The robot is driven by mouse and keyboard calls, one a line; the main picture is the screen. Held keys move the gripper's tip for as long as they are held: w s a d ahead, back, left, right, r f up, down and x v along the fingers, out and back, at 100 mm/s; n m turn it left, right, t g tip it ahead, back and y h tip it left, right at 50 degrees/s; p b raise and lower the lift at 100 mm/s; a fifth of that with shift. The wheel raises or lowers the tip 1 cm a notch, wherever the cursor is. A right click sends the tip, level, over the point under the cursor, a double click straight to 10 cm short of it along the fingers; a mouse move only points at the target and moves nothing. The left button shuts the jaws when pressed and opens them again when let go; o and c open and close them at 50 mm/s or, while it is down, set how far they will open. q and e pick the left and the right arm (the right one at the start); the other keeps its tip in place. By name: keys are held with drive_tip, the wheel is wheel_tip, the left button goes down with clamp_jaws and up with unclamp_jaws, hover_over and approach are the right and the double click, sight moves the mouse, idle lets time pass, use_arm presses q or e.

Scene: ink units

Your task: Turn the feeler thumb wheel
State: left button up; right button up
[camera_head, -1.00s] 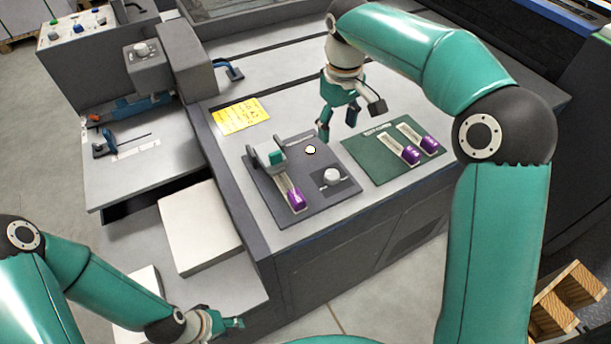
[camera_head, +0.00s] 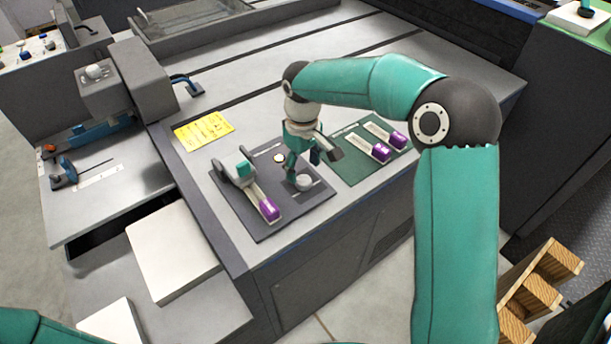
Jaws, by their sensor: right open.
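My right gripper (camera_head: 304,165) points down over the dark grey panel (camera_head: 285,205) on the machine's front. It is open, and its fingers stand just above and around a pale round knob (camera_head: 303,182); contact cannot be told. The fingers partly cover the knob. No legible label shows which part is the feeler thumb wheel. On the same panel a lever with a teal part (camera_head: 243,168), a slot with a purple handle (camera_head: 269,209) and a small pale round light (camera_head: 279,158) sit to the left of the knob. My left gripper is out of view.
A green panel (camera_head: 350,172) with two purple-handled sliders lies just right of the gripper. A yellow note (camera_head: 203,130) lies behind the grey panel. A grey unit with a pale knob (camera_head: 94,72) stands at left. White stacks (camera_head: 172,255) sit lower left.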

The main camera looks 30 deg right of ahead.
sight(303, 179)
drive_tip(key=shift+f, duration=2.1)
drive_tip(key=c, duration=1.1)
drive_tip(key=shift+c, duration=0.2)
